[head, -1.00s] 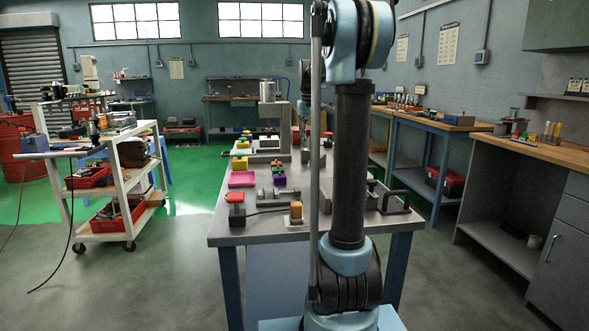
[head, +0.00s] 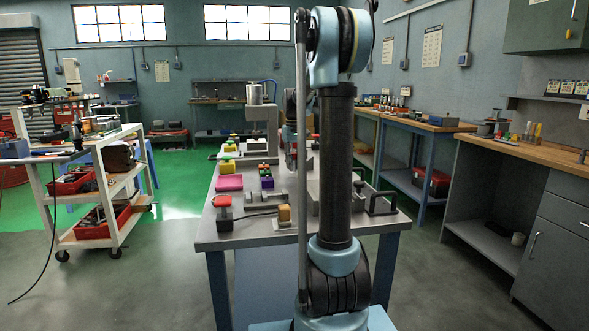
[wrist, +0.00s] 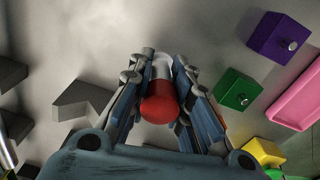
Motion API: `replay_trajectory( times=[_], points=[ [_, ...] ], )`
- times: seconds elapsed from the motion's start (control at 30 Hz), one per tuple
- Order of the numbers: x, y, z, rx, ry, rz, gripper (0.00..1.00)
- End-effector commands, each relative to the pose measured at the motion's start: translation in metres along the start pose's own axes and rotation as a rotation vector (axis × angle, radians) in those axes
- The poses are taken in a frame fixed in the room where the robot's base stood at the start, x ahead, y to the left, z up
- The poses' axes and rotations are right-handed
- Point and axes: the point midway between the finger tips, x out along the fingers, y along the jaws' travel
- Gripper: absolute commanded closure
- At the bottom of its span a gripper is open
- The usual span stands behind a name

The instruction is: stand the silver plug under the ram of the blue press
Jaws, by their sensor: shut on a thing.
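In the wrist view my gripper (wrist: 164,60) is shut on a small piece with a silver-white body (wrist: 162,70) and a rounded red end (wrist: 160,104). The red end faces the camera, and the fingers cover its sides. It is the only silver plug-like piece I can make out. In the head view a grey upright frame (head: 272,125) with a silver cylinder (head: 254,93) on top stands at the bench's far end. I cannot tell whether it is the blue press. My arm hides part of the bench and my gripper's tips there.
The wrist view shows a purple block (wrist: 277,37), a green block (wrist: 236,88) and a pink tray (wrist: 297,98) at right.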

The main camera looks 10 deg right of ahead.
Motion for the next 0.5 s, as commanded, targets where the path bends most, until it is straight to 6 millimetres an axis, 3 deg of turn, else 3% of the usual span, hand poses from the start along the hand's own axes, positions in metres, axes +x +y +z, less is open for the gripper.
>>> replay_trajectory(
  times=[0.1, 0.43, 0.47, 0.5],
  points=[
    [0.0129, 0.0001, 0.0003, 0.000, 0.000, 0.000, 1.00],
    [0.0158, 0.0005, 0.0004, 0.001, 0.000, 0.000, 1.00],
    [0.0158, 0.0006, 0.0005, 0.001, 0.000, 0.000, 0.77],
    [0.0157, 0.0007, 0.0005, 0.001, 0.000, 0.000, 0.68]
  ],
)
